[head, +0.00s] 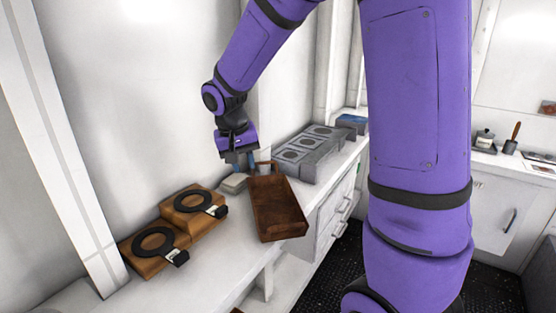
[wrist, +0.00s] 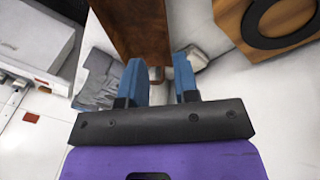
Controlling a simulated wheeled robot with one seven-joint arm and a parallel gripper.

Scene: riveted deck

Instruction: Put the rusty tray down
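The rusty tray (head: 280,208) is a long brown open box with a handle at its far end. In the head view it is over the counter, its near end reaching past the front edge. I cannot tell whether it rests on the counter or is just above it. My gripper (head: 250,162) is at the handle end, pointing down. In the wrist view the tray (wrist: 135,28) runs off the top, and the blue fingers of my gripper (wrist: 160,70) stand apart with a brown part between them. Whether they press on it is unclear.
Two wooden blocks with black rings (head: 196,210) (head: 152,249) stand left of the tray on the counter (head: 196,285). A grey block with several round recesses (head: 305,152) stands behind it. A pale grey object (head: 233,184) lies beside the gripper. A blue-topped box (head: 351,122) is farther back.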

